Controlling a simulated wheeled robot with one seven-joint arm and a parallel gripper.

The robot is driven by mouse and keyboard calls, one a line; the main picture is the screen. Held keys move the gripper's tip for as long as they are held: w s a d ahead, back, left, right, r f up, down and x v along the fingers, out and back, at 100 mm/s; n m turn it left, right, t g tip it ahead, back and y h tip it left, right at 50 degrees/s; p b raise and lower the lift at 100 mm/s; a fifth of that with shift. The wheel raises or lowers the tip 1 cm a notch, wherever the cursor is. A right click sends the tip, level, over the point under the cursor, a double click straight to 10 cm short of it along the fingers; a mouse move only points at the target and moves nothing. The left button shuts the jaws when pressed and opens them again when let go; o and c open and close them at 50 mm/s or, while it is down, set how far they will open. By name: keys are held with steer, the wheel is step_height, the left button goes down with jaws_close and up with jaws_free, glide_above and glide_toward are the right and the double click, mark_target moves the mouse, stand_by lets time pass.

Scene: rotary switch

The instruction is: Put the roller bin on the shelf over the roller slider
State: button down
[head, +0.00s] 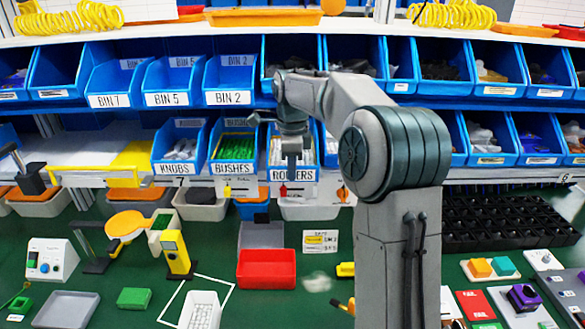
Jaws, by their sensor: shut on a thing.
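The blue roller bin (307,175), labelled "ROLLERS", is in the lower bin row, right of the bin labelled "BUSHES" (233,168). My gripper (292,176) points down at its front and is shut on it; the fingers cover part of the label and contents. The exact grip on the bin's wall is too small to make out. A small red marker (283,190) on the shelf's front strip (262,184), just under the bin, seems to be the roller slider. I cannot tell whether the bin rests on the shelf or is slightly raised.
The "KNOBS" bin (178,150) stands further left. Blue bins, among them "BIN 2" (229,97), fill the row above. My arm hides the area right of the roller bin. The green bench below holds a red tray (266,270) and a black grid tray (500,222).

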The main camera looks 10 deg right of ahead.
steer(key=w+p, duration=0.1)
steer(key=w, duration=0.1)
steer(key=w+p, duration=0.1)
steer(key=p, duration=0.1)
steer(key=shift+w+d+f, duration=0.1)
steer(key=shift+w+d, duration=0.3)
steer(key=shift+w+d+f+p, duration=0.1)
steer(key=shift+w+f+p, duration=0.15)
steer(key=shift+w, duration=0.2)
steer(key=shift+w+d+f+p, duration=0.15)
steer(key=shift+w+p, duration=0.1)
steer(key=shift+w, duration=0.15)
steer(key=shift+a, duration=0.1)
steer(key=c, duration=1.5)
jaws_free()
steer(key=shift+o, duration=0.2)
